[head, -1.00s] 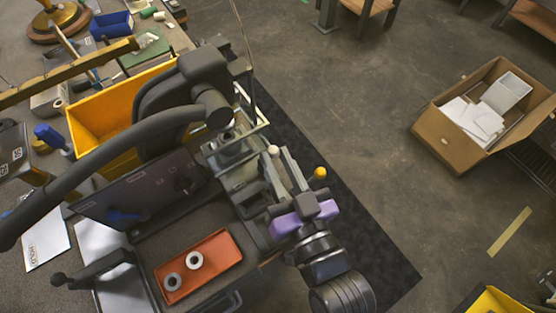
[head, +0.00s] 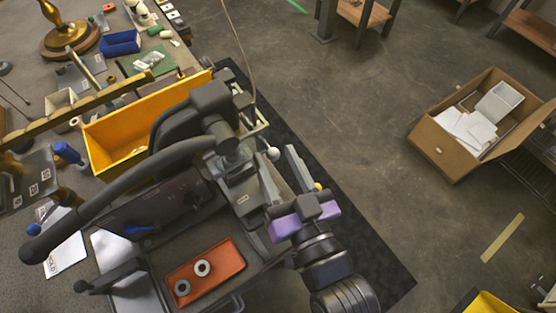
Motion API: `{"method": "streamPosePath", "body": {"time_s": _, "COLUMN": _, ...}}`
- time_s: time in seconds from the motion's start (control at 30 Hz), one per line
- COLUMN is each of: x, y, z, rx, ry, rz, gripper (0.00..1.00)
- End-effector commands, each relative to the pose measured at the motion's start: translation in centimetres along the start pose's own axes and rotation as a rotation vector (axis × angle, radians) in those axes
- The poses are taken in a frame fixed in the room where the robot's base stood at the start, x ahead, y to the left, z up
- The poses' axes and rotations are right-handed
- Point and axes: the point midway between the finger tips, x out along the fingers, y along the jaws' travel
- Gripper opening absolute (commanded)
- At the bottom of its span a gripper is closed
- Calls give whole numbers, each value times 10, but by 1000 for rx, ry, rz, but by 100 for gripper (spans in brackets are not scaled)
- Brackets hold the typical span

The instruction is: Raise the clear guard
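A dark, see-through-looking panel (head: 165,212), which I take to be the clear guard, sits low on the front of the black press-like machine (head: 212,100). A blue shape shows in it. My gripper (head: 277,160), with purple parts at its base, is at the machine's right side. Its two grey fingers are apart and point up-left. A white ball knob (head: 273,154) shows at the fingertips, with no visible grip on it. A yellow ball knob (head: 318,187) is partly hidden beside the right finger.
A red tray (head: 206,270) with two grey rings lies in front of the machine. A long black curved lever (head: 110,200) reaches left over the bench. A yellow bin (head: 125,146) stands behind. Open floor lies right, with a cardboard box (head: 447,148).

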Motion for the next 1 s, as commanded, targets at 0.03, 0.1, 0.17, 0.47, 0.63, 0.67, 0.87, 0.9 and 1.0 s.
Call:
{"method": "streamPosePath", "body": {"time_s": 0.03, "x": 0, "y": 0, "z": 1, "rx": 0, "ry": -2, "rz": 0, "gripper": 45}}
{"method": "streamPosePath", "body": {"time_s": 0.1, "x": 0, "y": 0, "z": 1, "rx": 0, "ry": -3, "rz": 1, "gripper": 45}}
{"method": "streamPosePath", "body": {"time_s": 0.17, "x": 0, "y": 0, "z": 2, "rx": 0, "ry": -4, "rz": 1, "gripper": 45}}
{"method": "streamPosePath", "body": {"time_s": 0.47, "x": -24, "y": 0, "z": 5, "rx": 1, "ry": -7, "rz": 0, "gripper": 45}}
{"method": "streamPosePath", "body": {"time_s": 0.63, "x": -50, "y": 0, "z": 5, "rx": 0, "ry": -7, "rz": 0, "gripper": 45}}
{"method": "streamPosePath", "body": {"time_s": 0.67, "x": -54, "y": 0, "z": 4, "rx": 0, "ry": -6, "rz": 0, "gripper": 45}}
{"method": "streamPosePath", "body": {"time_s": 0.87, "x": -73, "y": 0, "z": 3, "rx": 0, "ry": -4, "rz": 0, "gripper": 45}}
{"method": "streamPosePath", "body": {"time_s": 0.9, "x": -75, "y": 0, "z": 3, "rx": 0, "ry": -4, "rz": 0, "gripper": 45}}
{"method": "streamPosePath", "body": {"time_s": 1.0, "x": -78, "y": 0, "z": 2, "rx": 0, "ry": -3, "rz": 0, "gripper": 45}}
